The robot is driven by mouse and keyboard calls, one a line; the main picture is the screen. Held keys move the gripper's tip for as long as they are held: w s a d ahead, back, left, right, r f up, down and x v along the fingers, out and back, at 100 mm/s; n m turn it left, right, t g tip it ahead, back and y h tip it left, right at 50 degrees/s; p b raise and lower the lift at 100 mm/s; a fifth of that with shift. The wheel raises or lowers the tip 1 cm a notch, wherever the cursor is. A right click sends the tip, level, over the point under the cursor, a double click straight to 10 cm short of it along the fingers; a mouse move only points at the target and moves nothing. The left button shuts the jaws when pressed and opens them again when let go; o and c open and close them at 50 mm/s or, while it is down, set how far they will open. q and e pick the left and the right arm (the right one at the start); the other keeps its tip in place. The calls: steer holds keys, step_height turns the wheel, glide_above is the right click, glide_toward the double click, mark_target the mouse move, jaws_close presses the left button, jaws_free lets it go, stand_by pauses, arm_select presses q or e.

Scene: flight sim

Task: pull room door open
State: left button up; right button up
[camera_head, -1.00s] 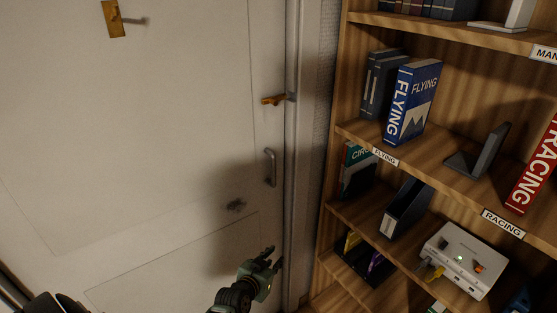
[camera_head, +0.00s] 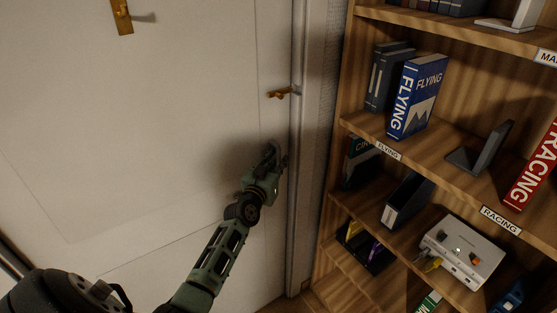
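The white room door (camera_head: 130,120) fills the left of the head view and looks closed against its frame. A brass latch (camera_head: 280,92) sits near the door's right edge. My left gripper (camera_head: 274,158) is up at the door's right edge, just below the latch, where the metal pull handle showed earlier. The gripper now covers most or all of that handle. I cannot tell whether its fingers touch or close around the handle. My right gripper is not in view.
A wooden bookshelf (camera_head: 350,125) stands close to the right of the door frame. A brass hook (camera_head: 122,17) is on the upper door.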

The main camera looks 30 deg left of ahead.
arm_select(q)
steer(key=shift+w+a, duration=0.1)
steer(key=shift+w, duration=0.3)
steer(key=shift+c, duration=0.2)
jaws_close()
